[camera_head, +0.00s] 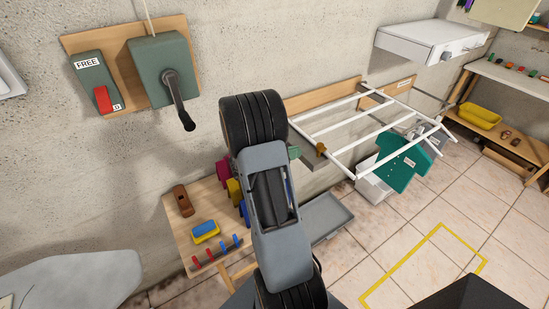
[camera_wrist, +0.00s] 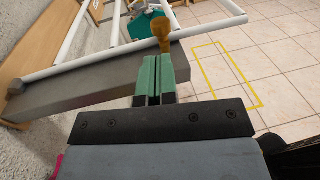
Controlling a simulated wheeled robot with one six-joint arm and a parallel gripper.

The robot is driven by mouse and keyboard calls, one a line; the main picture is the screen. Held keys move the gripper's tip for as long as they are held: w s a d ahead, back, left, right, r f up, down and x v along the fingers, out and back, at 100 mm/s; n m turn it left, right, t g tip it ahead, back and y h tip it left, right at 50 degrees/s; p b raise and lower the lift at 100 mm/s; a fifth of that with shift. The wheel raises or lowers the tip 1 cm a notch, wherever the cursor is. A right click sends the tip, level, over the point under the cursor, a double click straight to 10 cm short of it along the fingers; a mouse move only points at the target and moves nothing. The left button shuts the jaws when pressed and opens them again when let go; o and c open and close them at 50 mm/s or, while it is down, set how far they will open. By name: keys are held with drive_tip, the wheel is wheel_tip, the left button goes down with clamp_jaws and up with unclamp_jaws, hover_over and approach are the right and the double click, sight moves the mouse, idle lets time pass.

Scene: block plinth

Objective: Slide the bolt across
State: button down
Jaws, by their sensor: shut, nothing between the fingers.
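A brown knob (camera_head: 321,149) stands up beside a grey block (camera_head: 318,178) that juts from the wall; I take the knob for the bolt's handle. In the wrist view the knob (camera_wrist: 162,30) is just beyond my fingertips, near the far edge of the grey block (camera_wrist: 85,88). A white bar (camera_wrist: 85,63) passes close by it; I cannot tell whether they are joined. My gripper (camera_wrist: 153,62) has its green fingers together and empty, and a gap seems to separate it from the knob. In the head view its tips (camera_head: 293,152) show left of the knob.
A white rack (camera_head: 375,125) sticks out from the wall beyond the knob, with a teal shirt (camera_head: 405,160) below. A small wooden table (camera_head: 205,225) with coloured items stands to the left. Switch boxes (camera_head: 160,70) hang on the wall. Tiled floor lies open at right.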

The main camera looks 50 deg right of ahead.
drive_tip(key=b+v, duration=0.1)
drive_tip(key=v, duration=0.6)
drive_tip(key=shift+a, duration=0.3)
drive_tip(key=shift+w, duration=0.1)
drive_tip(key=s+a+f+m+t+y, duration=0.1)
drive_tip(key=s+a+f+m+y, duration=0.1)
drive_tip(key=a+m+y, duration=0.35)
drive_tip(key=s+a+f+m+t+y, duration=0.1)
drive_tip(key=s+a+f+m+y, duration=0.25)
drive_tip(key=a+y, duration=0.2)
drive_tip(key=a+r+m+t+y, duration=0.4)
drive_tip(key=a+r+t, duration=0.5)
drive_tip(key=a+r, duration=0.3)
drive_tip(key=a+y, duration=0.1)
drive_tip(key=a, duration=0.2)
drive_tip(key=shift+w, duration=0.4)
